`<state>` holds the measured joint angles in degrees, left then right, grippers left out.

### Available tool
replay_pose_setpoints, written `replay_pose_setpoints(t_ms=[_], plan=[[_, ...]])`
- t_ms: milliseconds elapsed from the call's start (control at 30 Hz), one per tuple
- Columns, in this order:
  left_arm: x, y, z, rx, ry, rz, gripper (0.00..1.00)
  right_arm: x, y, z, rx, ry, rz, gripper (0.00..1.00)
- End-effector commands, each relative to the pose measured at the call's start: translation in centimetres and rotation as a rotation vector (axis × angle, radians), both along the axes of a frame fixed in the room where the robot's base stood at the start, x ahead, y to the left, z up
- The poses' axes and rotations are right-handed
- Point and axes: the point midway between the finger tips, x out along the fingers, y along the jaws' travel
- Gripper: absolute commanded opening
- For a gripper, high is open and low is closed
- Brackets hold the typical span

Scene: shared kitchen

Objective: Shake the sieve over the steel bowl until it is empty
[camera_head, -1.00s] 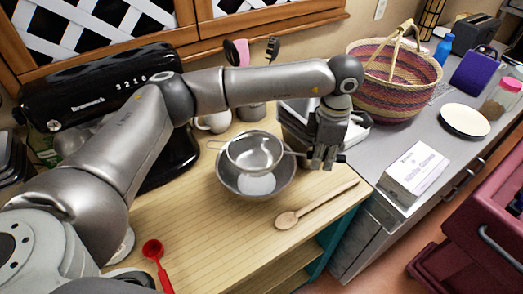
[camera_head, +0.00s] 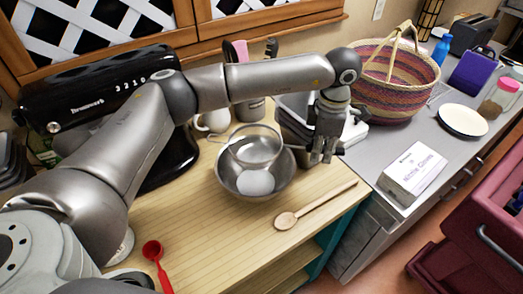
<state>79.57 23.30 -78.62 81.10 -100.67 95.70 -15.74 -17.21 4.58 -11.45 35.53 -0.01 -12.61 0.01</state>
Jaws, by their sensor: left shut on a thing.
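The sieve (camera_head: 254,147) is a round mesh strainer held above the steel bowl (camera_head: 279,186). Its bowl looks empty from this side, but fine residue cannot be ruled out. The steel bowl stands on the wooden worktop with a white heap (camera_head: 256,183) inside. My left gripper (camera_head: 322,158) is shut on the sieve's handle, to the right of the bowl; the fingers hide much of the handle. My right gripper is not in view.
A wooden spoon (camera_head: 289,219) lies right of the bowl and a red measuring spoon (camera_head: 155,256) lies front left. A black appliance (camera_head: 100,88), a white mug (camera_head: 214,121) and a grey container (camera_head: 294,104) stand behind. A woven basket (camera_head: 395,85) is at right.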

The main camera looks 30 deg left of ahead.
Motion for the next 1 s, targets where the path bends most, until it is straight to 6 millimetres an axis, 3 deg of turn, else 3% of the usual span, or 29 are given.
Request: replay_pose_setpoints(t_ms=[500, 1000], plan=[[0.0, 0.0, 4.2, 0.000, -0.001, 0.000, 0.00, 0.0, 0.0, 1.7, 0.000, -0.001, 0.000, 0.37], [0.0, 0.0, 4.2, 0.000, 0.000, -0.001, 0.00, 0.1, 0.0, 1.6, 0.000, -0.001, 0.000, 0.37]])
